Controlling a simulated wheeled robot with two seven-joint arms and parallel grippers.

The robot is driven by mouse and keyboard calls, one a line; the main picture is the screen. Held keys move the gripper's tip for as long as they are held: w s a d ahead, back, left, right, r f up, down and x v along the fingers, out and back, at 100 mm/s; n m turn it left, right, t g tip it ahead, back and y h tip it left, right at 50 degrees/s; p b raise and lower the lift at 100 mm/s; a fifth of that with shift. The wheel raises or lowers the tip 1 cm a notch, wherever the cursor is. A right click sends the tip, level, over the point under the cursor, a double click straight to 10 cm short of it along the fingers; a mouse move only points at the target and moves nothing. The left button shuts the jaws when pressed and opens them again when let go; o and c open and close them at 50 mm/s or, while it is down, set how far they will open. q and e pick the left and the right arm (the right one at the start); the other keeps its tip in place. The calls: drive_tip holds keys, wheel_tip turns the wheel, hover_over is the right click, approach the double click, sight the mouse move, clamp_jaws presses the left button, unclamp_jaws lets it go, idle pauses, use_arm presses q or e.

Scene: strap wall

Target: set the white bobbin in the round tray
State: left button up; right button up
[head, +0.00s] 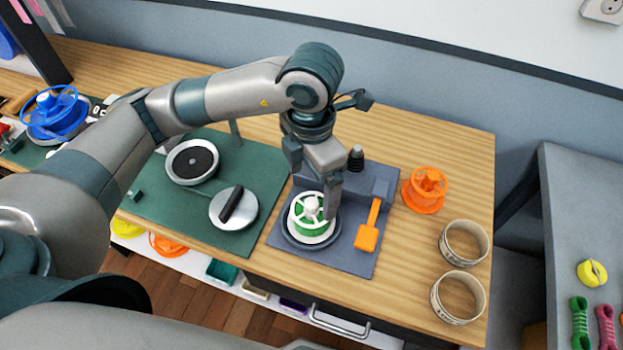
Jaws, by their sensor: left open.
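The white bobbin (311,207), a white spoked spool with green strap wound on it, sits low on the grey-blue station with its spoked face up. A dark round base (291,238) shows around its lower edge. My left gripper (325,203) points down at the bobbin's hub and right side. It is open; one finger shows clearly and the other is hard to make out. I cannot tell whether it touches the bobbin. A round tray with a pale rim (176,177) and dark middle stands on the green mat to the left. My right gripper is not in view.
On the station (355,262) are an orange-handled tool (367,236) and a black knob (356,158). A silver disc with a black bar (233,208) lies on the green mat. An orange spool (425,190) and two wooden rings (465,243) stand right. A blue spool (55,113) is far left.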

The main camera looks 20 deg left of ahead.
use_arm(q)
drive_tip(key=shift+r, duration=0.55)
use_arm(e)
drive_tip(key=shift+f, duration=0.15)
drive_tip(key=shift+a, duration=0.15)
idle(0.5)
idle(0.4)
